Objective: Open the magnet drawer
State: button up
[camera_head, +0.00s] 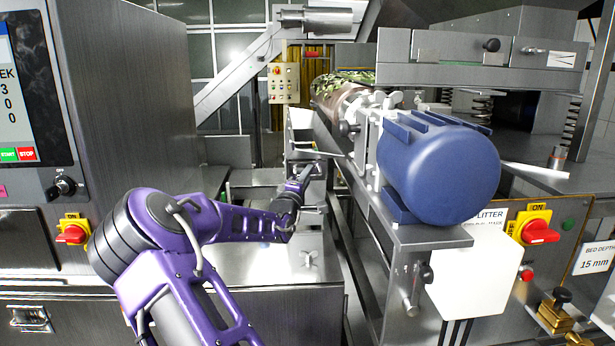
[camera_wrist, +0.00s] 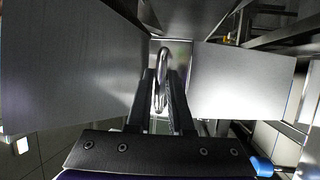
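In the wrist view a bright curved metal handle (camera_wrist: 162,68) stands between the two black fingers of my gripper (camera_wrist: 164,82). It is fixed on a small pale metal front (camera_wrist: 180,54), which looks like the magnet drawer. The fingers stand apart on either side of the handle; I cannot tell whether either touches it. In the head view my purple arm reaches forward, and my gripper (camera_head: 304,178) is at the metal housing beyond the steel bench. There the handle and drawer front are too small and hidden to make out.
A steel cabinet (camera_head: 120,110) with a screen stands at the left. A blue motor (camera_head: 440,170) and a conveyor frame are close on the right. In the wrist view, metal panels flank the gripper at left (camera_wrist: 70,60) and right (camera_wrist: 240,80), leaving a narrow gap.

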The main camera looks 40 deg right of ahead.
grip_shut()
dwell(1.3)
